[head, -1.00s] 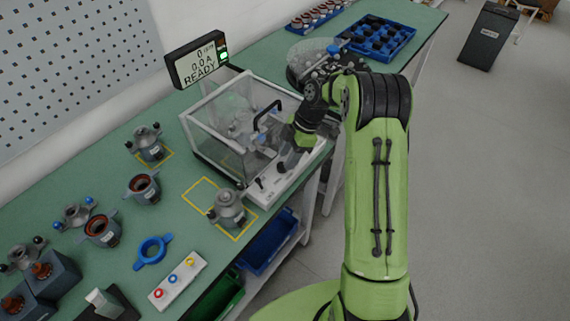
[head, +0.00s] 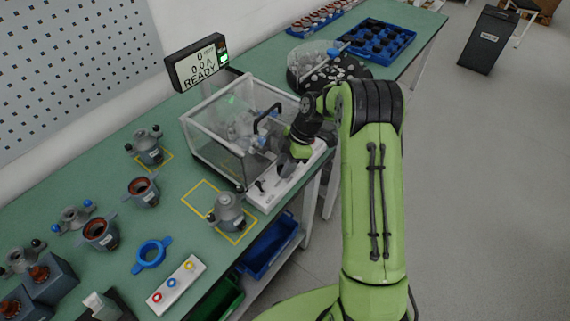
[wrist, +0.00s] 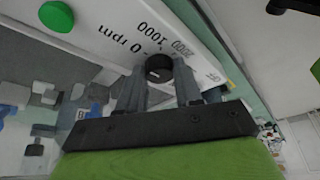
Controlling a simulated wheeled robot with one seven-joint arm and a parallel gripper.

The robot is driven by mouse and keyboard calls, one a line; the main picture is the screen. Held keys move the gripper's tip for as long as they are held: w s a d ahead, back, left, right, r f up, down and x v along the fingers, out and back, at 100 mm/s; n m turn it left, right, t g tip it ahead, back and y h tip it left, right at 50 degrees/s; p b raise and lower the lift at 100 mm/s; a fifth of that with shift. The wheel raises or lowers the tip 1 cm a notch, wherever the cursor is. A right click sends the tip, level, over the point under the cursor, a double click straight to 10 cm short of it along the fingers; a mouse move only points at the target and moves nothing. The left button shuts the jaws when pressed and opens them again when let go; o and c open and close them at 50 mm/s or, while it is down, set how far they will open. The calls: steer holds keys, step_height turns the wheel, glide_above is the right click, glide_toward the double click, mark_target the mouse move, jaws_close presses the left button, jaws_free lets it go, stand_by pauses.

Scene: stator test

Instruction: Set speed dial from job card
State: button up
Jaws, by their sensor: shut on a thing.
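The speed dial is a small black round knob (wrist: 159,67) on a white panel in the wrist view. Printed marks "0 rpm", "1000" and "2000" stand around it. My gripper (wrist: 160,72) is shut on the dial, one grey finger on each side. The dial's pointer cannot be made out. In the head view my gripper (head: 297,152) is low over the white control panel (head: 270,197) in front of the clear test enclosure (head: 215,148), and hides the dial. The display (head: 197,62) reads 0, 0.0 A and READY. No readable job card shows.
A green button (wrist: 56,16) is on the panel. A stator unit (head: 228,212) stands in a yellow outline left of the panel. A black handle (head: 267,119) is on the enclosure. Several motor parts and a three-button box (head: 175,285) lie at the left.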

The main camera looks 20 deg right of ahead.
steer(key=m+t+b, duration=0.1)
steer(key=m+b, duration=0.1)
steer(key=m, duration=0.1)
steer(key=shift+s+f, duration=0.1)
steer(key=m+b, duration=0.1)
steer(key=m, duration=0.1)
steer(key=m+t+b, duration=0.1)
steer(key=shift+s+m+t+h, duration=0.15)
steer(key=shift+m+t+h, duration=0.15)
steer(key=shift+m, duration=0.1)
steer(key=m+b, duration=0.1)
steer(key=m, duration=0.1)
steer(key=m+t+h, duration=0.1)
steer(key=m, duration=0.1)
steer(key=m+b, duration=0.1)
steer(key=m, duration=0.1)
steer(key=shift+s+a+t+h+b, duration=0.1)
steer(key=shift+a+t+h+b, duration=0.2)
steer(key=shift+h, duration=0.1)
steer(key=m+h, duration=0.1)
steer(key=m, duration=0.3)
steer(key=shift+a+m+h+b, duration=0.15)
steer(key=shift+m+h+b, duration=0.2)
steer(key=shift+m+h, duration=0.05)
steer(key=shift+a+m+h, duration=0.1)
steer(key=shift+m+h, duration=0.7)
steer(key=shift+m, duration=1.3)
